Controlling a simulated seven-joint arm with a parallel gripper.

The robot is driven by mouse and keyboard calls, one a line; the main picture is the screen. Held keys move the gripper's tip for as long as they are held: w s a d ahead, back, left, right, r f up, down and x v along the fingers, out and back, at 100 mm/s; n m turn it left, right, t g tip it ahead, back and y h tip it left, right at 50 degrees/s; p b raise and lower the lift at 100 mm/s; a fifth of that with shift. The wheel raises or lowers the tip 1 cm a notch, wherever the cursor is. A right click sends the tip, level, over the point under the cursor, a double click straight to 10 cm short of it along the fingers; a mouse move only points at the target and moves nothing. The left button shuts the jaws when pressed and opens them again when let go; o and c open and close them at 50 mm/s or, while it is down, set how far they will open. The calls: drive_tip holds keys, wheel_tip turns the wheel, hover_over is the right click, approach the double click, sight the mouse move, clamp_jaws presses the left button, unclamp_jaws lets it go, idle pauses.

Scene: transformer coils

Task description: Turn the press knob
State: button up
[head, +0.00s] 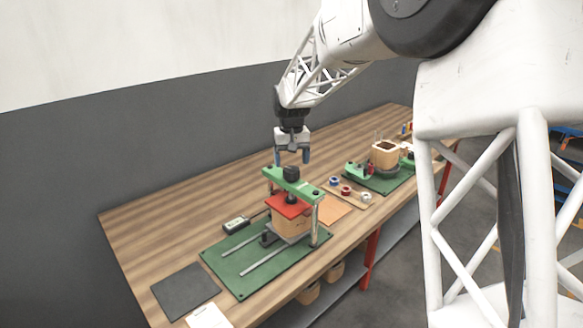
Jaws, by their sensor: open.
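The press stands on a green base plate (228,268) near the front of the wooden table. It has a green crossbar (310,192) on posts, with a dark press knob (291,173) on top at its middle. Below the crossbar, a red plate (288,207) lies on a wooden-coloured block (284,222). My gripper (292,157) is open and points down just above the knob, with its blue-grey fingertips around or slightly behind it. I cannot tell whether the fingers touch the knob.
A dark mat (185,291) and a small grey-black device (236,223) lie left of the press. A tray with rolls of tape (346,190) and a second green fixture with a wooden coil form (385,154) stand to the right. The back left table is clear.

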sight(291, 168)
drive_tip(key=shift+r, duration=1.75)
drive_tip(key=shift+w+m, duration=0.1)
drive_tip(key=shift+m, duration=2.1)
drive_tip(key=shift+f, duration=0.15)
drive_tip(key=shift+f, duration=3.8)
drive_tip(key=c, duration=0.9)
